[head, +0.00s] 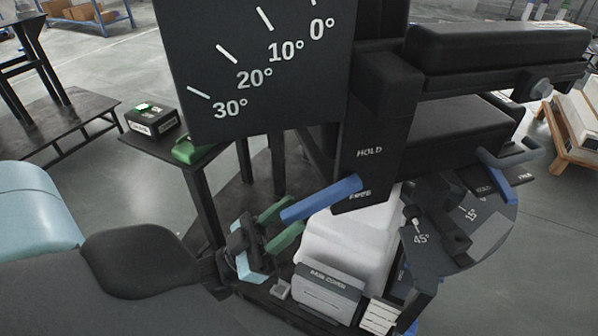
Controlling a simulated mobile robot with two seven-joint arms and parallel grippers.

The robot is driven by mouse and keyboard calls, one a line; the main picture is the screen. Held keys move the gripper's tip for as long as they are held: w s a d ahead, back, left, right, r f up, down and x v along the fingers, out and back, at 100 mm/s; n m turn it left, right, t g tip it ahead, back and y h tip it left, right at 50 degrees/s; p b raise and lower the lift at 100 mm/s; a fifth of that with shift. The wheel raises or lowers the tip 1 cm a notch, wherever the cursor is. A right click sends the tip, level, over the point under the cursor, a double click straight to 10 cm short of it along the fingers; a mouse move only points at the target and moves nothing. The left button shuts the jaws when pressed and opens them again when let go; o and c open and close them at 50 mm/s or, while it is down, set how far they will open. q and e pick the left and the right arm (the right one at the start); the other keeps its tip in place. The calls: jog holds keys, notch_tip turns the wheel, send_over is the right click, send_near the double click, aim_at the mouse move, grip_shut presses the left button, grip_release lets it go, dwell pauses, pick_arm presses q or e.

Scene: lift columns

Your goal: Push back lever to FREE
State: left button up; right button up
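A blue lever (322,198) sticks out to the left from a black upright plate (369,172). The plate reads HOLD above and FREE below. The lever lies near FREE and partly covers that word. A second blue lever (510,162) sits at the right, by a dark plate with small HOLD and FREE labels. I cannot tell which one is called the back lever. My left gripper (280,225) has its green fingers spread at the free end of the first lever. Whether they touch it is unclear. My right gripper is not in view.
A large black angle board (262,65) stands above the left gripper. A white cover (350,245) and a grey labelled box (327,291) are just right of it. A dark side table (170,150) with a small box (153,120) stands left. Black padded beams (497,45) fill the upper right.

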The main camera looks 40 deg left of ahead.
pick_arm(q)
jog(key=v, duration=0.4)
dwell(0.8)
